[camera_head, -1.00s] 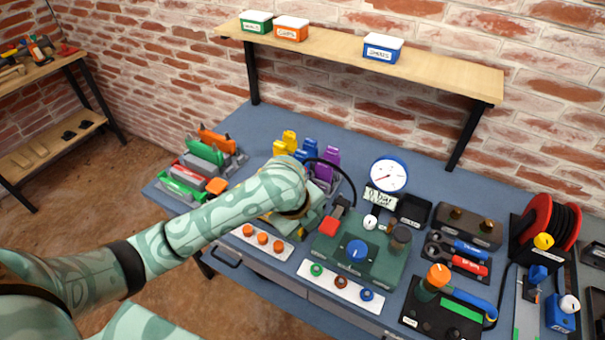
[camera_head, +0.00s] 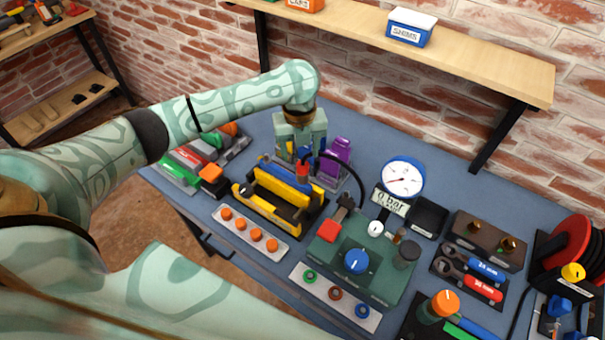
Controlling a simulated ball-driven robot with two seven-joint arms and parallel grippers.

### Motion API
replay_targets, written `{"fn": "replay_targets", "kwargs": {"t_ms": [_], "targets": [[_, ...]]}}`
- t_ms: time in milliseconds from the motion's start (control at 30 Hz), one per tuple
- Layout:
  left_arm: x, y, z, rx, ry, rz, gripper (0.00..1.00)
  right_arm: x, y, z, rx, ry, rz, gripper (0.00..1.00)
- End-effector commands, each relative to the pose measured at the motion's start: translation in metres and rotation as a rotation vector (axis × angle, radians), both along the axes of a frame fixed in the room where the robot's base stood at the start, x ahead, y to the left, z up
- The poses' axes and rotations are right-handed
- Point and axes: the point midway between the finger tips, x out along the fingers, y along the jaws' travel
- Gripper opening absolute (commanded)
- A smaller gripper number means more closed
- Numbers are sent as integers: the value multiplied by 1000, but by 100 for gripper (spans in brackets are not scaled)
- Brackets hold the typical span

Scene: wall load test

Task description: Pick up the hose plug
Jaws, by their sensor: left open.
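The hose plug (camera_head: 303,171), a small red piece with blue above it, stands at the end of a black hose (camera_head: 354,177). The hose arcs from the green pump unit (camera_head: 335,257) to it. The plug is just behind a yellow and black clamp fixture (camera_head: 277,197). My left gripper (camera_head: 301,150) points down over the plug, its jaws open. The plug shows between or just in front of the fingers; I cannot tell whether they touch it. My right gripper is out of view.
A purple block (camera_head: 336,157) stands close to the right of the gripper. A dial gauge (camera_head: 402,178) stands behind the pump unit. A strip of orange knobs (camera_head: 250,233) lies in front. A shelf with a blue box (camera_head: 410,29) hangs above.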

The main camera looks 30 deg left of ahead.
Motion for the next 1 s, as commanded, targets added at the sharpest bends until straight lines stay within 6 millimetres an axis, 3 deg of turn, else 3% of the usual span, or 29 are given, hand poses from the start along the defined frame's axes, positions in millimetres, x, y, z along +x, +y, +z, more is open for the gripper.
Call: {"fn": "replay_targets", "kwargs": {"t_ms": [33, 100, 300, 367, 633, 867, 1000], "targets": [[0, 0, -15, -2, 4, 3, 56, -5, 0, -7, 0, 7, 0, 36], [1, -1, -26, -1, 2, 2, 56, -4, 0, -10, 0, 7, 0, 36], [1, 0, -39, -1, -1, 2, 56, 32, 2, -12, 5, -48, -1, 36], [2, -1, -43, -1, 0, 3, 56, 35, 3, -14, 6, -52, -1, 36], [3, -2, -86, 1, 1, 2, 56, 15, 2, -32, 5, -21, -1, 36], [4, -2, -88, 1, -3, 1, 56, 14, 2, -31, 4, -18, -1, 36], [4, -2, -88, 1, -3, 1, 23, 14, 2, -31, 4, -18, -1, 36]]}}
